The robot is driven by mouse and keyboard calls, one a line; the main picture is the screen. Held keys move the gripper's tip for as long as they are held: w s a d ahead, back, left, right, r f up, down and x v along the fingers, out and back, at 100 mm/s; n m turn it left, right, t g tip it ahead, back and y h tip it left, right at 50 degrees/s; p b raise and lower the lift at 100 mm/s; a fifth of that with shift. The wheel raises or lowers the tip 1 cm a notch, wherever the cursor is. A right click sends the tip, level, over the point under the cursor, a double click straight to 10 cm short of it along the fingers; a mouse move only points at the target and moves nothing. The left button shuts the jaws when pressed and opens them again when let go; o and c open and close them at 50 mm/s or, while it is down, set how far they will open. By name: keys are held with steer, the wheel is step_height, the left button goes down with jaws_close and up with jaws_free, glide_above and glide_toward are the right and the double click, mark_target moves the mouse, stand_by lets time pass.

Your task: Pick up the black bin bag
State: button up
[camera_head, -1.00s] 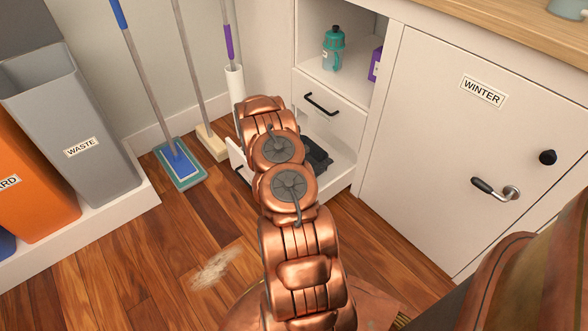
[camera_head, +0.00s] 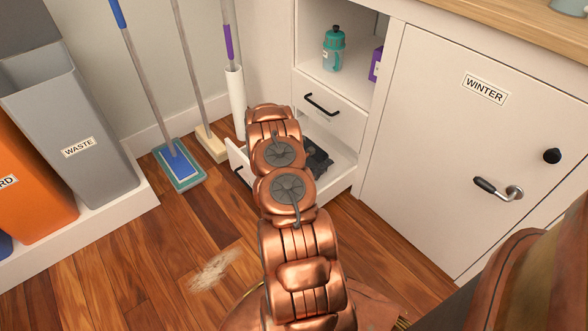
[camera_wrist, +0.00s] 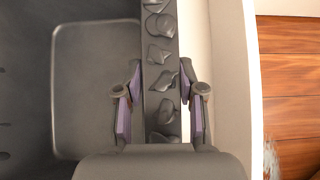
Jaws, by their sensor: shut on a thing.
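The black bin bag (camera_wrist: 160,53) shows in the wrist view as a long dark strip with crumpled folds, running up the middle of the picture. My gripper (camera_wrist: 160,108) is shut on it, with one purple-padded finger on each side. Its lower end is hidden by the gripper body. In the head view my copper arm reaches down into the open lower drawer (camera_head: 340,169) and hides the gripper. A dark shape shows in that drawer beside the arm; I cannot tell whether it is the bag.
The wrist view shows a pale drawer wall (camera_wrist: 232,90) close on the right, with wood floor beyond. A shut drawer (camera_head: 330,112) sits above the open one. The mops (camera_head: 179,165), waste bin (camera_head: 75,135) and WINTER door (camera_head: 470,150) stand around. A dust patch (camera_head: 215,270) lies on the floor.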

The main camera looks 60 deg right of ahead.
jaws_close()
